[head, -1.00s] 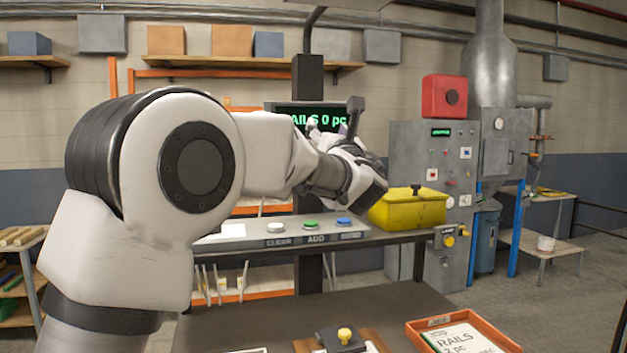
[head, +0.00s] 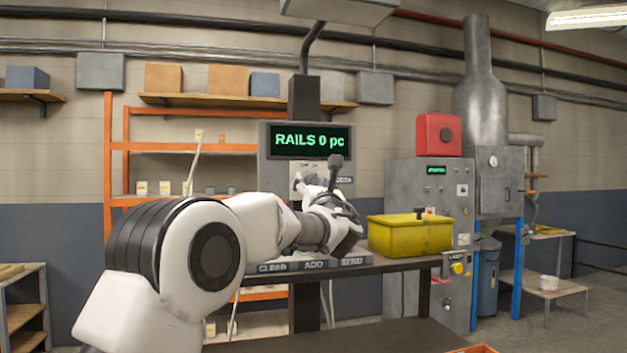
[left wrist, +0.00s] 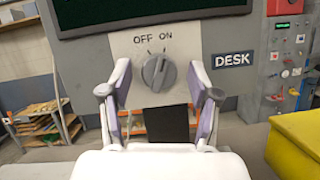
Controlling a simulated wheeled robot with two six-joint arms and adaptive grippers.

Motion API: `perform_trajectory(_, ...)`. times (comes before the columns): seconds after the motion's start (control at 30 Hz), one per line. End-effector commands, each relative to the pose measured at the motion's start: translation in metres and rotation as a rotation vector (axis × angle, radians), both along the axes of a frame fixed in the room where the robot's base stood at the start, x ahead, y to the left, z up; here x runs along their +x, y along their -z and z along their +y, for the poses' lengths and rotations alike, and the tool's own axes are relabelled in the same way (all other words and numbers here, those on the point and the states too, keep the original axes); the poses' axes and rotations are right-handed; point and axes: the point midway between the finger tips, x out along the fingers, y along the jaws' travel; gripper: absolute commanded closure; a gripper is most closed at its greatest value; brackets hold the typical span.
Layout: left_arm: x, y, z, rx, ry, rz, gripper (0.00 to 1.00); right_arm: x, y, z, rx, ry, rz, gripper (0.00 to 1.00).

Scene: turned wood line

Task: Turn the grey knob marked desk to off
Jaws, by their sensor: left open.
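The grey knob (left wrist: 157,72) sits on a pale plate below the words OFF and ON, beside a DESK label (left wrist: 233,59). Its ridge leans up and to the right, towards ON. My left gripper (left wrist: 158,76) is open, its fingers on either side of the knob in the picture, with nothing between them. I cannot tell how far the fingertips are from the plate. In the head view my left gripper (head: 328,188) is in front of the plate under the RAILS 0 pc display (head: 311,141), and the knob is mostly hidden there. My right gripper is not in view.
A shelf with CLEAR, ADD and SEND labels (head: 314,264) runs below my left wrist. A yellow box (head: 410,236) stands close on its right. A grey cabinet with a red box (head: 438,135) on top stands farther right.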

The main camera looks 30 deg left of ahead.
Motion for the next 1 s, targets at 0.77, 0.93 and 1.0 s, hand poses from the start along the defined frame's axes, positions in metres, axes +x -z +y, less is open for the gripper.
perform_trajectory(0.77,0.001,0.003,0.0,-0.022,0.001,-0.025,0.98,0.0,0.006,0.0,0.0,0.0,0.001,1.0)
perform_trajectory(0.93,0.001,0.004,-0.001,-0.067,0.001,-0.082,0.98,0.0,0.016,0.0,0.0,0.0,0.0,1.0)
perform_trajectory(1.0,0.001,0.004,-0.001,-0.097,0.0,-0.115,0.98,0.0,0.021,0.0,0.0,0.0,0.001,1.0)
